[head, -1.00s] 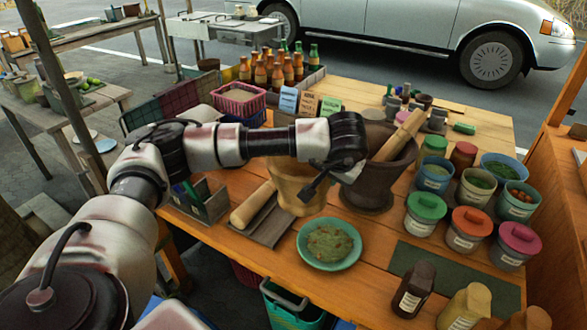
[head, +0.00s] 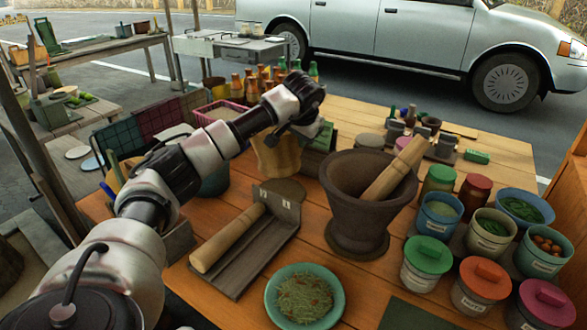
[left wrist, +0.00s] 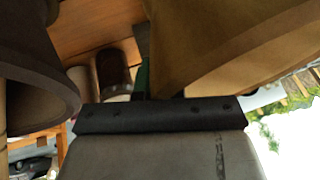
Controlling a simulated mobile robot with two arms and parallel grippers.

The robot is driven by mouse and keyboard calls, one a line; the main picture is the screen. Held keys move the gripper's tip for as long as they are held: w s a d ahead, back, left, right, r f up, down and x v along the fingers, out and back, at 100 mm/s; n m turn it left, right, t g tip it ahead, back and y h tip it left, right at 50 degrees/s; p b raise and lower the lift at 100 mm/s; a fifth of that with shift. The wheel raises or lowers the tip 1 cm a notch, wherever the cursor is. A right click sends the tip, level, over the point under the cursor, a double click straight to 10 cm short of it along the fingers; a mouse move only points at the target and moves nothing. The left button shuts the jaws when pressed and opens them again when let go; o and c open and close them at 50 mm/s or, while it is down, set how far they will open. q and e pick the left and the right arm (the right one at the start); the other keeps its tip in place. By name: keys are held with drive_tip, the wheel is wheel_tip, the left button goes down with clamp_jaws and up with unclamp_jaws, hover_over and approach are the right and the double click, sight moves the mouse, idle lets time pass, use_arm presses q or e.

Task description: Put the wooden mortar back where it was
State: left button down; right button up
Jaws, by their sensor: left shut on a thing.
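My left gripper (head: 298,134) is shut on the wooden mortar (head: 277,156), a light tan cup, at its right side. The arm hides part of the mortar. A wooden pestle (head: 228,238) lies on the tray. The dark clay mortar (head: 352,212) stands to the right with a pestle (head: 397,168) leaning in it. In the left wrist view the wooden mortar (left wrist: 225,40) is at upper right and the clay mortar (left wrist: 35,85) at left. My right gripper is out of view.
A green plate of herbs (head: 305,296) sits in front. Lidded jars and bowls, such as a green-lidded jar (head: 427,263), crowd the right. Several bottles (head: 262,78) and a pink basket (head: 218,112) stand behind.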

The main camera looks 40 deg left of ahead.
use_arm(q)
wheel_tip(320, 180, down, 9)
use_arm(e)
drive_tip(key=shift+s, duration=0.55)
use_arm(q)
drive_tip(key=c, duration=1.7)
unclamp_jaws()
drive_tip(key=shift+f, duration=0.2)
drive_tip(key=o, duration=0.4)
drive_tip(key=shift+s+d+r, duration=0.1)
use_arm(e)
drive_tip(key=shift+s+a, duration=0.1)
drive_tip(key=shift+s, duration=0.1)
use_arm(q)
drive_tip(key=shift+o, duration=0.2)
drive_tip(key=v, duration=1.2)
